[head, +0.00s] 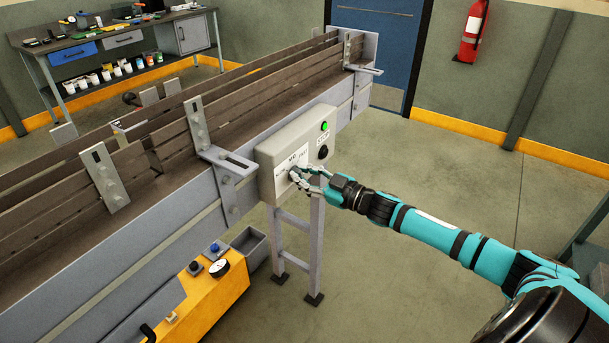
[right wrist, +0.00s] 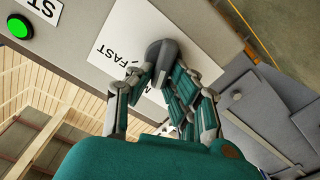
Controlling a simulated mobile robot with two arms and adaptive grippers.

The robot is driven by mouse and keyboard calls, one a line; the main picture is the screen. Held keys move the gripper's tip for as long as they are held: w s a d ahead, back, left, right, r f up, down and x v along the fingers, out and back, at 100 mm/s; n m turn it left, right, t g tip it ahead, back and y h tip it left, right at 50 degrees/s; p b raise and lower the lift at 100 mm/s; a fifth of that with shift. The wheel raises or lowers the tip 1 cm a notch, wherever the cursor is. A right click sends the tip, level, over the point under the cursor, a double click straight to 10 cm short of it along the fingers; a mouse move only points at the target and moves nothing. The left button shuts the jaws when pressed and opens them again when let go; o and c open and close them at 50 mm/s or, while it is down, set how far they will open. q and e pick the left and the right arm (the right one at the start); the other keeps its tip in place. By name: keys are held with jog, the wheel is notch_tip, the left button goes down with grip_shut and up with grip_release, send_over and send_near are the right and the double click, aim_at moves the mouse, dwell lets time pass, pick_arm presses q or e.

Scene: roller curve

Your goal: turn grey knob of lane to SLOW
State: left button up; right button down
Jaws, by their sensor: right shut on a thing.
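A light grey control box (head: 275,160) is fixed to the side of the conveyor. It carries a white label (head: 306,154) with printed words; FAST reads clearly on the label (right wrist: 185,30) in the right wrist view. The grey knob (right wrist: 162,52) sits on this label, partly hidden by fingers. My right gripper (head: 301,179) is at the box front, its fingers closed around the knob; it also shows in the right wrist view (right wrist: 165,85). Which word the knob points to I cannot tell. My left gripper is not in view.
A lit green button (head: 324,126) and a black knob or button (head: 323,152) are beside the label. The conveyor (head: 160,180) runs diagonally with metal brackets. A yellow cabinet (head: 205,300) stands below left.

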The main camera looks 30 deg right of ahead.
jog(key=shift+s+a+f+n+b, duration=0.1)
jog(key=shift+a+n+b, duration=0.1)
jog(key=shift+n, duration=0.95)
jog(key=shift+a+f+n+b, duration=0.1)
jog(key=shift+n+b, duration=0.05)
jog(key=shift+n, duration=1)
jog(key=c, duration=1.3)
grip_release()
jog(key=shift+d, duration=0.1)
jog(key=v, duration=1.2)
